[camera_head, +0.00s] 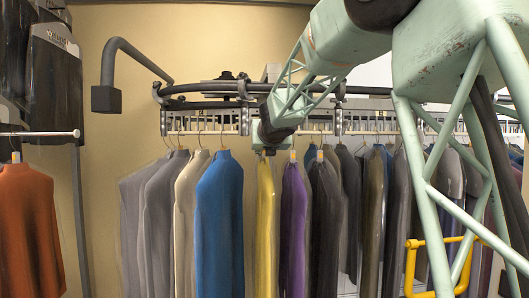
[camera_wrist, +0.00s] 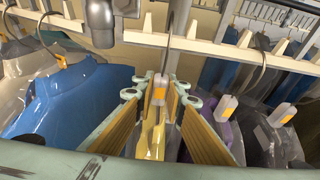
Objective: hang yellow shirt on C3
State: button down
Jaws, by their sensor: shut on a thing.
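The yellow shirt (camera_head: 266,215) hangs upright among other garments in the head view, between a blue shirt and a purple one. In the wrist view its yellow cloth (camera_wrist: 151,142) shows between my fingers, below a hanger neck with an orange tag (camera_wrist: 159,90). My gripper (camera_wrist: 163,101) is shut on the yellow shirt's hanger at the neck. In the head view my gripper (camera_head: 269,148) is right above the shirt and partly hidden by my wrist. The hanger hook rises in front of the slotted rail (camera_wrist: 185,42); whether it rests on it I cannot tell. No C3 label is readable.
The blue shirt (camera_head: 220,220) is close on the left and the purple shirt (camera_head: 293,220) close on the right. More dark garments (camera_head: 325,220) hang further right. An orange shirt (camera_head: 28,225) hangs on a separate bar (camera_head: 40,134) at the far left, with an empty gap beside it.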

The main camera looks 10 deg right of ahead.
jog(key=shift+f+b, duration=0.9)
dwell(0.3)
jog(key=c, duration=2.6)
grip_release()
jog(key=shift+o, duration=0.2)
jog(key=shift+s, duration=0.1)
jog(key=shift+v, duration=5.9)
jog(key=shift+r, duration=0.1)
jog(key=shift+o, duration=1.2)
jog(key=shift+s, duration=0.15)
